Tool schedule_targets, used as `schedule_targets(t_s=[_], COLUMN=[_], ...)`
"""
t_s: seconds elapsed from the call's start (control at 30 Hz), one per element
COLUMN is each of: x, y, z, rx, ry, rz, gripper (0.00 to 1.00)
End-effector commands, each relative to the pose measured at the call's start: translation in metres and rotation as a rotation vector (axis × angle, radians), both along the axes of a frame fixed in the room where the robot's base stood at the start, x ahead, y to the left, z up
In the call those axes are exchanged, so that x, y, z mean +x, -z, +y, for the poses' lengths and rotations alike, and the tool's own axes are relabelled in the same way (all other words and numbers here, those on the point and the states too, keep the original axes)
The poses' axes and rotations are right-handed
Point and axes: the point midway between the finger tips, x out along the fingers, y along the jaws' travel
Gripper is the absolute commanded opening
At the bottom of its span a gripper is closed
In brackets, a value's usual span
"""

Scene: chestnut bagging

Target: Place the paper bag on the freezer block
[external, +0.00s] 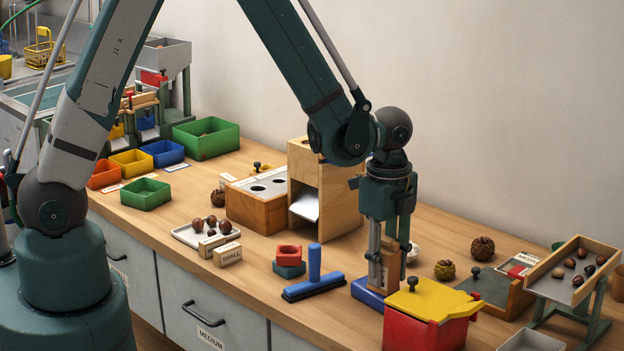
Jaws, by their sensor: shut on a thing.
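My gripper (388,250) points straight down at the right of centre, shut on a small brown upright thing that looks like the paper bag (384,278). The bag is partly hidden by my fingers and by the yellow-lidded red box in front. A flat blue block (367,294), which looks like the freezer block, lies on the bench directly under the bag. The bag's bottom is close to the block's top; I cannot tell whether they touch.
The red box with a yellow lid (425,318) stands just in front at the right. A wooden chute box (328,195) stands behind. A tilted tray (572,270) of chestnuts is far right.

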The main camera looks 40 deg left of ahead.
Motion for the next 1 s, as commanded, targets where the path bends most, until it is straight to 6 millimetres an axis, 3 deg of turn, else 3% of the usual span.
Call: schedule_targets(t_s=[0.37, 0.4, 0.5, 1.0], x=[-0.0001, 0.0000, 0.0000, 0.0000], y=[0.0031, 0.0034, 0.0026, -0.0007], z=[0.0000, 0.0000, 0.0000, 0.0000], rx=[0.000, 0.000, 0.000, 0.000], ry=[0.000, 0.000, 0.000, 0.000], rz=[0.000, 0.000, 0.000, 0.000], gripper=[0.12, 0.28, 0.41, 0.41])
